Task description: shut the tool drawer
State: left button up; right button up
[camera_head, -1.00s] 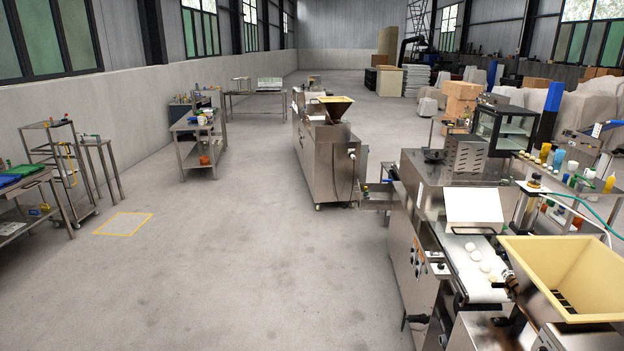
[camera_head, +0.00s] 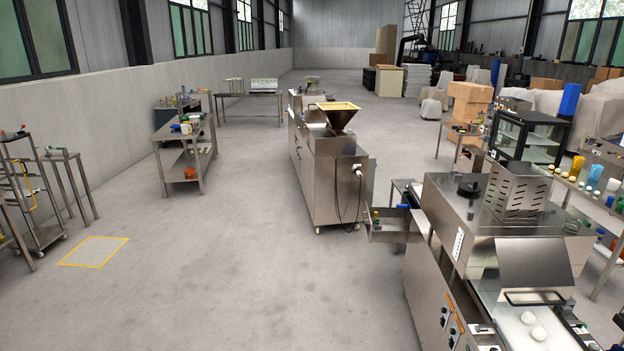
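The tool drawer (camera_head: 392,232) is a grey metal drawer. It sticks out to the left from the near dough machine (camera_head: 450,228), at about the middle of the machine's height. It stands open, with small green, yellow and blue items visible in and above it. The machine's body hides where the drawer meets it. Neither of my grippers shows in this view.
Another dough machine (camera_head: 330,180) with a hopper stands beyond the drawer. Steel tables (camera_head: 185,137) line the left wall. A yellow floor square (camera_head: 94,251) lies at left. The grey floor (camera_head: 250,270) left of the machines is clear.

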aim_at(395, 222)
jog(key=i, duration=2.05)
jog(key=z, duration=0.15)
